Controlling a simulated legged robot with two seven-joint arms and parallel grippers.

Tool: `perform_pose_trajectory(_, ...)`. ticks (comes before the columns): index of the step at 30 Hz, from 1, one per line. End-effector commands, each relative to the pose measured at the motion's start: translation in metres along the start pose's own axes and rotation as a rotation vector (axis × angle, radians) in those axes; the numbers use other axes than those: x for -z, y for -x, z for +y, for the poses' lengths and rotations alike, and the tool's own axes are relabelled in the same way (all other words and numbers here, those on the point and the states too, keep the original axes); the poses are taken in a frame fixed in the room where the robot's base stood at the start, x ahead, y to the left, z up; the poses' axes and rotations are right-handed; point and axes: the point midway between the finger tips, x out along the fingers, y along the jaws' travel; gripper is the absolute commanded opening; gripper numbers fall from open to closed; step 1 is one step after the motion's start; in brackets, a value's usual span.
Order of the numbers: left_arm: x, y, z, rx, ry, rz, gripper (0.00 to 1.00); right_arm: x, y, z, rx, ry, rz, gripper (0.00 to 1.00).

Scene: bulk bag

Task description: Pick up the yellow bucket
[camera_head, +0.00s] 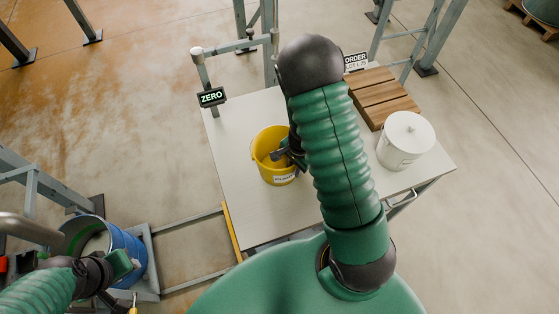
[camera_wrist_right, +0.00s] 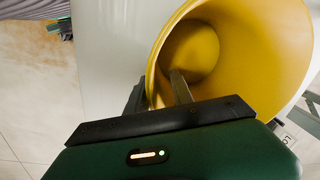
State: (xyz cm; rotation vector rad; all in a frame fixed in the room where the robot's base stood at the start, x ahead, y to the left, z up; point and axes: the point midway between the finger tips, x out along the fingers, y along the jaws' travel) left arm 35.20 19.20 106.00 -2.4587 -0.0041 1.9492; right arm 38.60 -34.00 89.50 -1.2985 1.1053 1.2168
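The yellow bucket (camera_head: 268,150) stands upright on the pale table, with a white label on its front. In the right wrist view, the bucket (camera_wrist_right: 260,50) shows its open mouth and empty-looking inside. My right gripper (camera_head: 287,156) is at the bucket's right side at rim height, partly hidden by my arm. In the wrist view, one finger of the right gripper (camera_wrist_right: 160,92) is inside the bucket and the other is outside. The wall lies between them, with a visible gap. My left gripper (camera_head: 118,285) is at the lower left near a blue drum; its fingers are unclear.
The table (camera_head: 235,190) also bears a white lidded container (camera_head: 405,140) and wooden slats (camera_head: 380,95) at right. A ZERO display (camera_head: 211,97) stands at its left edge. A blue drum (camera_head: 130,250) stands on a frame at lower left. The tabletop left of the bucket is clear.

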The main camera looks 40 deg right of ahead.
Motion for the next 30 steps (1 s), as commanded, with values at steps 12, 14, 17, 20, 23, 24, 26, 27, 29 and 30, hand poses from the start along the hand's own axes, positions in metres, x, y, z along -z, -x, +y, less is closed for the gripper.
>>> perform_pose_trajectory(12, -0.0008, -0.0039, -0.0002, 0.0, 0.001, 0.0, 0.36, -0.0005, -0.017, 0.0004, 0.002, 0.003, 0.001, 0.19)
perform_pose_trajectory(14, -0.0008, -0.0039, -0.0002, 0.0, 0.001, 0.0, 0.36, -0.0001, -0.0173, 0.0002, 0.002, 0.002, 0.001, 0.11)
perform_pose_trajectory(17, -0.0008, -0.0039, -0.0002, 0.0, 0.001, 0.0, 0.36, 0.0, -0.0175, -0.0001, 0.002, 0.002, 0.001, 0.0)
perform_pose_trajectory(20, -0.0008, -0.0039, -0.0002, 0.0, 0.0, 0.0, 0.36, 0.0, -0.0175, -0.0001, 0.001, 0.002, 0.001, 0.0)
perform_pose_trajectory(23, -0.0008, -0.004, -0.0001, 0.0, 0.0, 0.0, 0.36, 0.0, -0.0176, 0.0001, 0.001, 0.002, 0.001, 0.0)
perform_pose_trajectory(24, -0.0008, -0.004, -0.0001, 0.0, 0.0, 0.0, 0.36, 0.0001, -0.0176, 0.0002, 0.001, 0.002, 0.001, 0.0)
perform_pose_trajectory(26, -0.0008, -0.004, -0.0001, 0.0, 0.0, 0.0, 0.36, 0.0001, -0.0177, 0.0003, 0.001, 0.001, 0.001, 0.0)
perform_pose_trajectory(27, -0.0008, -0.0041, -0.0001, 0.0, 0.0, 0.0, 0.36, 0.0002, -0.0177, 0.0004, 0.001, 0.001, 0.001, 0.0)
perform_pose_trajectory(29, -0.0008, -0.0041, -0.0001, 0.0, 0.0, 0.0, 0.36, 0.0002, -0.0178, 0.0005, 0.001, 0.001, 0.001, 0.0)
perform_pose_trajectory(30, -0.0008, -0.0041, -0.0001, 0.0, 0.0, 0.0, 0.36, 0.0002, -0.0178, 0.0005, 0.0, 0.001, 0.001, 0.0)
